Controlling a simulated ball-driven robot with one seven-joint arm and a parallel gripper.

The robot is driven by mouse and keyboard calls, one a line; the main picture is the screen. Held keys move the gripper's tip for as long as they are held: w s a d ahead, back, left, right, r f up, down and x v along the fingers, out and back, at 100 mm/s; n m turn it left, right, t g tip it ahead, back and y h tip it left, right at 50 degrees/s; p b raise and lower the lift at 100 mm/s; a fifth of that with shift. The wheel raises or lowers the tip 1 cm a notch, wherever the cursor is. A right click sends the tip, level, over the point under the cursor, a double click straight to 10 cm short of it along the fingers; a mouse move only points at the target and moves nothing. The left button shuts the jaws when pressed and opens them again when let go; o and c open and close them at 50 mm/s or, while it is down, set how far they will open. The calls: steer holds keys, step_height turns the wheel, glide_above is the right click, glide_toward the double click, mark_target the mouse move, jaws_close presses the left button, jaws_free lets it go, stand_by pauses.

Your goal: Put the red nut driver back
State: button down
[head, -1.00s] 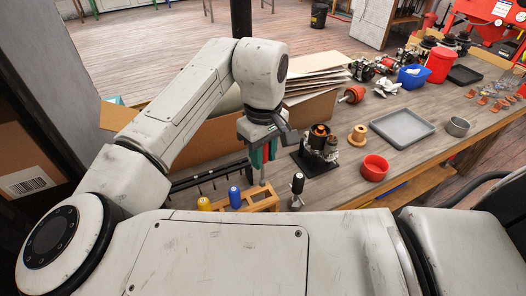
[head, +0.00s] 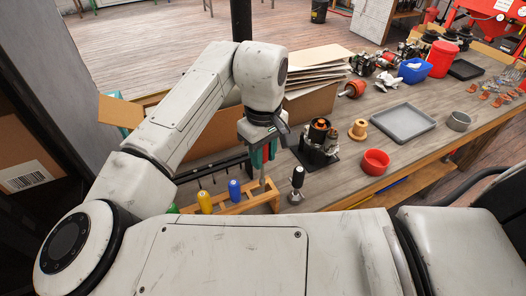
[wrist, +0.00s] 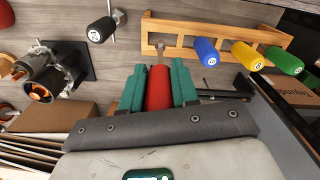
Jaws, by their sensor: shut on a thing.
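My gripper (head: 263,155) is shut on the red nut driver (wrist: 158,88), with one teal finger on each side of its red handle. The driver's metal shaft points down at the end of the wooden rack (wrist: 225,57) nearest the black-handled tool. I cannot tell whether the shaft is in a slot or just above it. In the head view the rack (head: 240,210) is partly hidden by my own body. A blue driver (wrist: 206,52), a yellow driver (wrist: 247,55) and a green driver (wrist: 284,60) stand in the rack, to the right of the red one in the wrist view.
A black-handled tool (head: 297,178) stands upright close beside the rack. An alternator part on a black base (head: 318,145), a copper spool (head: 358,130), a red bowl (head: 375,162) and a grey tray (head: 403,122) are to the right. A cardboard box (head: 312,103) is behind.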

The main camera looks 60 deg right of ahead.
mark_target(263, 182)
steer(key=shift+f+b, duration=0.45)
steer(key=shift+f, duration=1.1)
steer(key=shift+f, duration=0.15)
steer(key=shift+f+b, duration=0.65)
steer(key=shift+f, duration=0.95)
steer(key=shift+f, duration=0.15)
steer(key=shift+f+b, duration=0.65)
steer(key=shift+f, duration=0.95)
steer(key=shift+f, duration=0.5)
